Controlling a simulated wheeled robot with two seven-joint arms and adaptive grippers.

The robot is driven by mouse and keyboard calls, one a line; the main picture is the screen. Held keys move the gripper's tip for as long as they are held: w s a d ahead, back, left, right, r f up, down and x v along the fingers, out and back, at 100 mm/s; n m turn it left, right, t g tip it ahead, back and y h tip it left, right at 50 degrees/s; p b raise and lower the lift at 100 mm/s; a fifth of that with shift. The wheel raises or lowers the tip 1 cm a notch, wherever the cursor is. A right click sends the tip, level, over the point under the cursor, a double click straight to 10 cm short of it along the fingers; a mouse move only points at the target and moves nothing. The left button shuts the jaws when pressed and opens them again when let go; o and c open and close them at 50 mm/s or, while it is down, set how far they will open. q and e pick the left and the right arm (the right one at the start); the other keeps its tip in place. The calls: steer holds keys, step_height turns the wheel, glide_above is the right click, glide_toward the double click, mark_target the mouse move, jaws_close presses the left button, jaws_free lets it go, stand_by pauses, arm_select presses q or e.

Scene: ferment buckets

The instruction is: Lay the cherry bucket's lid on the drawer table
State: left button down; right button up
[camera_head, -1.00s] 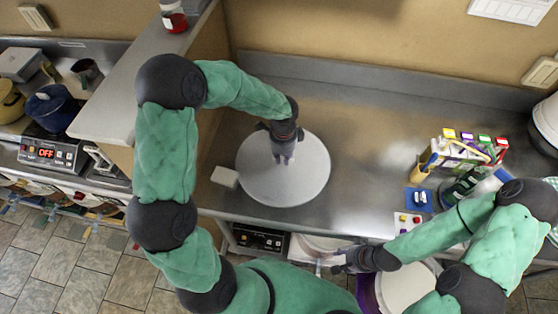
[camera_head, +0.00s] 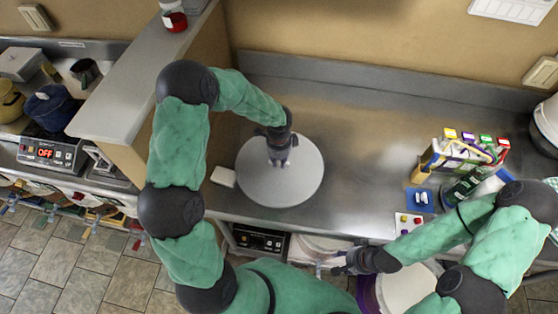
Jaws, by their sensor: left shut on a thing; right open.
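A round, pale grey-white lid (camera_head: 285,185) is over the left part of the metal counter (camera_head: 365,150). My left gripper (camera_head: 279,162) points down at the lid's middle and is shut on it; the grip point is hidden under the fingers. I cannot tell whether the lid touches the counter. My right gripper (camera_head: 342,269) is open, low at the counter's front edge, beside a purple bucket (camera_head: 369,293) with a pale round top (camera_head: 405,286). Another pale round bucket top (camera_head: 328,243) is partly under the counter edge.
A small white block (camera_head: 223,177) lies just left of the lid. A caddy with coloured tags (camera_head: 462,154), a blue pad (camera_head: 421,200) and a small card (camera_head: 409,225) occupy the right. A raised ledge (camera_head: 130,85) bounds the left. The counter's middle is clear.

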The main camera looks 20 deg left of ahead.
mark_target(279, 162)
arm_select(q)
steer(key=shift+f, duration=0.4)
steer(key=shift+f+b, duration=0.1)
steer(key=shift+b, duration=0.2)
steer(key=c, duration=1.2)
jaws_free()
steer(key=shift+r+p, duration=0.3)
steer(key=shift+r, duration=0.1)
step_height(279, 162, up, 12)
steer(key=p, duration=0.1)
steer(key=shift+r+p, duration=0.15)
steer(key=shift+p, duration=0.15)
